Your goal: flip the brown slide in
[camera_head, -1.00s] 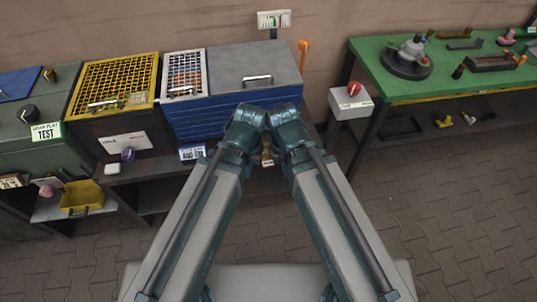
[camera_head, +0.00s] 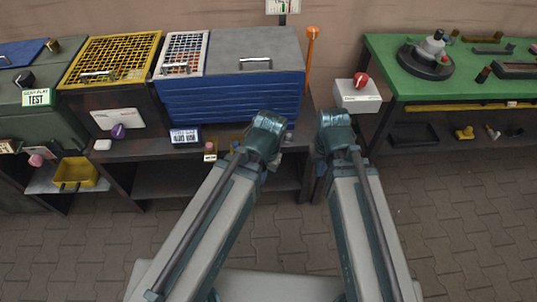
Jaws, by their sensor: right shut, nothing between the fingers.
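I cannot single out a brown slide for certain. A small control with a pinkish-brown knob (camera_head: 210,148) stands on the bench edge below the blue box, left of my left wrist. A dark brown knob (camera_head: 52,46) stands on the green machine at far left. My right gripper (camera_head: 321,168) is shut and empty, below its wrist, right of the blue box and apart from the controls. My left gripper is mostly hidden by its own wrist, in front of the blue box, so its fingers cannot be read.
The blue box (camera_head: 230,100) with a grey lid stands behind my wrists. A white box with a red knob (camera_head: 361,80) sits right, beside the green table (camera_head: 395,75). A yellow bin (camera_head: 75,172) is low at left. An orange post (camera_head: 309,65) rises behind.

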